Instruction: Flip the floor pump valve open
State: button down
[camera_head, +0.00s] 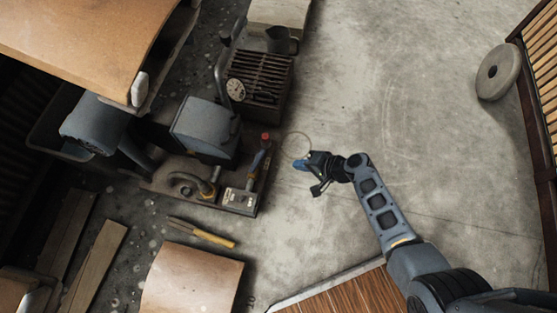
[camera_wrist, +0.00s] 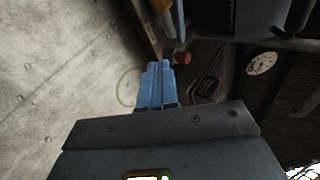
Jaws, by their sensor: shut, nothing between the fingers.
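The floor pump (camera_head: 205,130) is a grey-blue machine on a dark base plate at left centre. A small metal valve box (camera_head: 239,199) sits at the base's right side. The valve lever (camera_head: 258,160), blue with a red end, slants up from this box. My gripper (camera_head: 299,164) has blue fingers held together and empty. It is to the right of the lever, apart from it in the head view. The fingertips also show in the wrist view (camera_wrist: 158,66).
A dial gauge (camera_head: 236,90) and ribbed dark block (camera_head: 262,76) stand behind the pump. A yellow-handled tool (camera_head: 205,233) lies on the floor in front. A brown panel (camera_head: 190,282) lies nearer. Concrete floor (camera_head: 400,90) is open at right, with a round disc (camera_head: 499,72) beyond.

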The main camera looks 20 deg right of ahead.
aim_at(258, 162)
jog(key=w+a+r+b+x, duration=0.1)
jog(key=b+x, duration=0.5)
jog(key=x, duration=0.6)
jog(key=shift+w+a+r, duration=0.3)
jog(key=shift+w+a, duration=0.05)
